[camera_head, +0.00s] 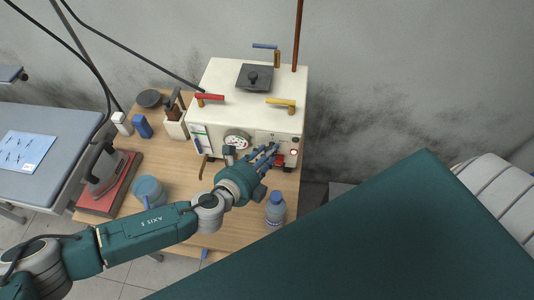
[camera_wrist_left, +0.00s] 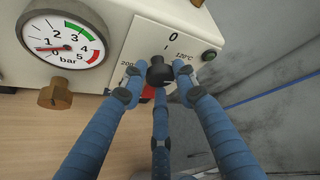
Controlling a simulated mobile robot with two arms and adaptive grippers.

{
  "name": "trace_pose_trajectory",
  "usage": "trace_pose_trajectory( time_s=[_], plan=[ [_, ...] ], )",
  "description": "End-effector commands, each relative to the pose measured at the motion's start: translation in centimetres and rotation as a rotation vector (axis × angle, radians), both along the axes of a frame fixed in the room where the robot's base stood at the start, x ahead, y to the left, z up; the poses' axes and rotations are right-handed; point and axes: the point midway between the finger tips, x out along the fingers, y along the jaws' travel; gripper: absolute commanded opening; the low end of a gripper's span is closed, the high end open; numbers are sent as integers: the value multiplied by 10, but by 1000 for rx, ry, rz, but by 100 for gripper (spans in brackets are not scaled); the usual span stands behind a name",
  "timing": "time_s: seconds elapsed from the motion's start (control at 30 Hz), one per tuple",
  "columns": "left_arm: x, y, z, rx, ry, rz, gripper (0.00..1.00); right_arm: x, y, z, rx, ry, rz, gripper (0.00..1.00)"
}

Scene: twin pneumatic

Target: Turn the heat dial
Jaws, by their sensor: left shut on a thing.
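The heat dial (camera_wrist_left: 158,71) is a black knob on the front panel of a cream box machine (camera_head: 228,100). Marks "0", "120°C" and a partly hidden "200" stand around it in the left wrist view. My left gripper (camera_wrist_left: 159,78) has its blue fingers around the dial, one on each side and a third below, and is shut on it. In the head view the left gripper (camera_head: 266,158) reaches the machine's lower right front, and the dial is hidden behind the fingers. My right gripper is not in view.
A pressure gauge (camera_wrist_left: 62,38) sits left of the dial, with a brass knob (camera_wrist_left: 55,94) below it. A blue-capped bottle (camera_head: 276,210) stands on the wooden table near my wrist. An iron (camera_head: 107,172) rests on a red pad at left.

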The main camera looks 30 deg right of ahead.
Motion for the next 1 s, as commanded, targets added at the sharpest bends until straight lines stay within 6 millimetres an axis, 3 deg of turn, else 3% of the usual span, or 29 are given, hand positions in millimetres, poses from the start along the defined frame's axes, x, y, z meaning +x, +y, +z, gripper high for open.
trace_pose_trajectory(
  time_s=[0.07,0.1,0.2,0.57,1.0],
  plan=[
    [4,1,2,-1,-5,6,3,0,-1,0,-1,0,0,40],
    [4,1,2,-1,-5,6,31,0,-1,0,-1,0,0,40],
    [3,1,2,-1,-5,5,48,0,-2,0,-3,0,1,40],
    [-1,4,3,-1,-1,1,48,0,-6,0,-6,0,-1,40],
    [-38,69,33,-1,0,4,48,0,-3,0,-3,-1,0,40]
  ],
)
